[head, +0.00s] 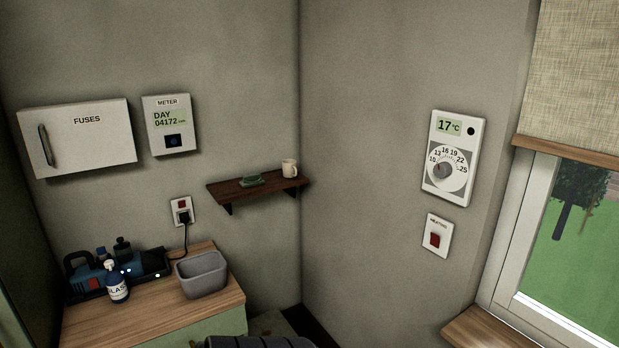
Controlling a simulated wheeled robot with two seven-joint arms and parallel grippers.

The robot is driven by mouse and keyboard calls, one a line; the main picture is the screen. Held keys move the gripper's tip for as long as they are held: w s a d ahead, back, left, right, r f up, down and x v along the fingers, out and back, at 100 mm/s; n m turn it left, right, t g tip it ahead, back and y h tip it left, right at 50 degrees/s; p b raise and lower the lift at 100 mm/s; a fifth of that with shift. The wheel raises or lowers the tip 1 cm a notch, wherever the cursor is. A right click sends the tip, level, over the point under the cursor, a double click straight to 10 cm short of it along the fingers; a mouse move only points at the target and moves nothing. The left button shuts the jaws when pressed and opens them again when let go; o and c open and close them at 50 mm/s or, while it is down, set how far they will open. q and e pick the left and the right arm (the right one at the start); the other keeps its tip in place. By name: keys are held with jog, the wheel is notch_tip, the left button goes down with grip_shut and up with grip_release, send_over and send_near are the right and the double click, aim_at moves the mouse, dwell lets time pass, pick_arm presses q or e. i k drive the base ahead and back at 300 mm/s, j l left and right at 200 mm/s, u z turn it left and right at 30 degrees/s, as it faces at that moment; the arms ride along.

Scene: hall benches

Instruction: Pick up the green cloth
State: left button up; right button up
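A small green item (250,180), which looks like the folded green cloth, lies flat on the dark wooden wall shelf (222,192) near the corner. A cream mug (289,168) stands to its right on the same shelf. Nothing covers the cloth from this view. Neither of my grippers shows in the head view.
Below left, a wooden-topped cabinet (150,325) carries a grey bin (203,277), a labelled bottle (117,285) and a blue-black device (88,277). A cord runs from the device area to a wall socket (182,211). A window sill (480,330) juts out at right.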

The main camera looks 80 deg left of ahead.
aim_at(253, 180)
jog(key=u, duration=2.8)
